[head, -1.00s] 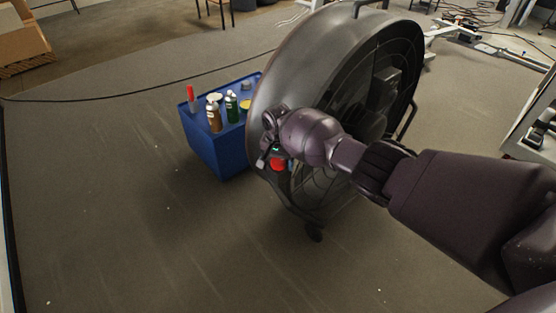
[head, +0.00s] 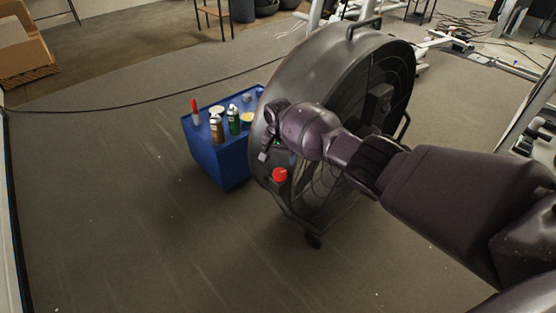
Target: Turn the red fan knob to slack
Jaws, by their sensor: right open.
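The large dark drum fan (head: 300,85) stands upright on the floor in the middle of the head view, its grille facing right. The red fan knob (head: 280,175) sits low on the fan's near side, in plain view. My right gripper (head: 268,150) is at the fan's near rim, just above and slightly left of the knob. It is open and nothing shows between its fingers. It looks apart from the knob, though the depth is hard to judge. My right wrist hides part of the fan's rim and grille. My left gripper is out of view.
A blue box (head: 222,163) stands behind the fan to the left, with spray cans (head: 217,128) and a red-topped item (head: 195,112) on it. A black cable (head: 130,103) crosses the floor. A cardboard box (head: 25,55) is at the far left. The floor at front left is clear.

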